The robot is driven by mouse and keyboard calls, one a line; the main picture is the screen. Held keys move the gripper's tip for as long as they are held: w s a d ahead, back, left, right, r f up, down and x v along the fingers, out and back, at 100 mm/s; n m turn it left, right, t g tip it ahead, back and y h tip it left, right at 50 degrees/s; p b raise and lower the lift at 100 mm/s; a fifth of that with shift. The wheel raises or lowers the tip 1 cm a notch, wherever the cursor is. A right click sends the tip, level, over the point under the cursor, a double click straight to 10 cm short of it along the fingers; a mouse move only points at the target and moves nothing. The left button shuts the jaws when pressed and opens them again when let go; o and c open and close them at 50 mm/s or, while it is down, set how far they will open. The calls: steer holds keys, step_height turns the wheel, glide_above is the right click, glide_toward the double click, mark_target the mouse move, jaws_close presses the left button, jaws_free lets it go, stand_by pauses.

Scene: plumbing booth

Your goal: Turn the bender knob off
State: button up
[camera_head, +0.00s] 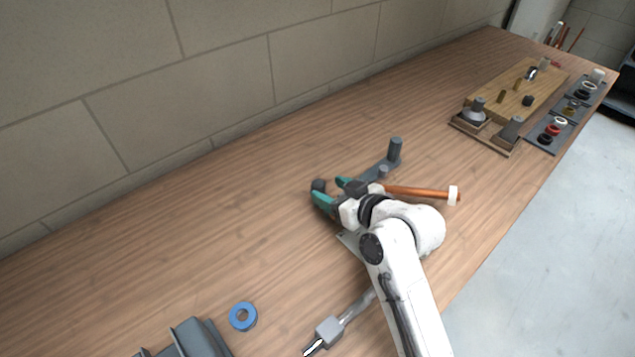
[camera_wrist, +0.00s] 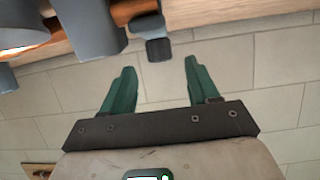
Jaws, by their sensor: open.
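The pipe bender is grey, with an upright post (camera_head: 395,150) and a flat arm on the bench; my arm hides part of it. A small dark block (camera_head: 319,186), which looks like the bender knob, is at my fingertips. In the wrist view the dark knob (camera_wrist: 158,50) sits on a grey stem, in line with the gap between the fingers, near their tips. My gripper (camera_head: 331,191) is open, its two teal fingers apart with nothing held. In the wrist view my gripper (camera_wrist: 159,68) shows both fingers clear; I cannot tell whether they touch the knob.
A copper pipe (camera_head: 422,192) with a white end lies right of the bender. A blue ring (camera_head: 243,316) and a tool with a grey block (camera_head: 328,331) lie nearer. A wooden board (camera_head: 515,95) with fittings stands far right. A block wall (camera_head: 230,85) bounds the bench.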

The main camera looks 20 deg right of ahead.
mark_target(321, 186)
steer(key=shift+x, duration=2.8)
jaws_close()
